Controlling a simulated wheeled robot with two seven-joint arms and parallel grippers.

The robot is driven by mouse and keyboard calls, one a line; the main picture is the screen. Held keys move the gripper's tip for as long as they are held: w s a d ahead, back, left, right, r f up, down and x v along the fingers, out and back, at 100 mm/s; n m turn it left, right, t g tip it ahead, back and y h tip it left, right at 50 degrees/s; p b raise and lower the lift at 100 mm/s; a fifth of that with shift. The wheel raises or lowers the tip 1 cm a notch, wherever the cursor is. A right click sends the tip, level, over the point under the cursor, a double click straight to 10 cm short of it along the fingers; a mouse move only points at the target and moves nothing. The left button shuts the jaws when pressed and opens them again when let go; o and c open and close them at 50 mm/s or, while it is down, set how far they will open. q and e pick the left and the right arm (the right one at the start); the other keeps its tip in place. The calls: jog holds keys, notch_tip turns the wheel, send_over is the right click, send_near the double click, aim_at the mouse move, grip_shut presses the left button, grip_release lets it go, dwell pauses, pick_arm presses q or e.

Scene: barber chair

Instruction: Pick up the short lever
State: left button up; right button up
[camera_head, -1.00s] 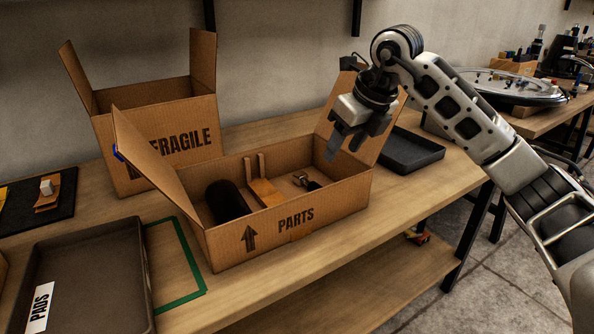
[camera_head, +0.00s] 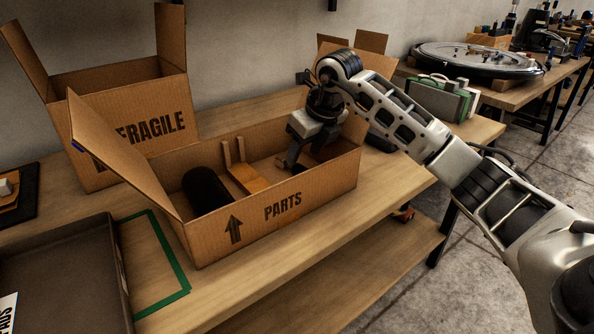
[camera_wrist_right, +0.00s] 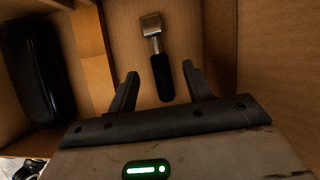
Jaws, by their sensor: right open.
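The short lever (camera_wrist_right: 161,72) lies on the floor of the parts box in the right wrist view. It has a metal head at the far end and a black grip toward me. My right gripper (camera_wrist_right: 160,82) is open, with its two fingers on either side of the black grip's line; I cannot tell how far above it they are. In the head view my right gripper (camera_head: 297,160) reaches down into the right part of the PARTS box (camera_head: 330,182) and mostly hides the lever. My left gripper is not in view.
The box walls stand close around my gripper. A FRAGILE box (camera_head: 110,110) is behind left, and a dark tray (camera_head: 70,275) is at front left.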

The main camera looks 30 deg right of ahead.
aim_at(299, 165)
jog(key=b+x, duration=0.1)
jog(key=x, duration=0.3)
jog(key=shift+w+a+f, duration=0.1)
jog(key=shift+w+f, duration=0.1)
jog(key=shift+f, duration=0.15)
grip_shut()
jog(key=shift+r, duration=0.1)
jog(key=shift+r, duration=0.15)
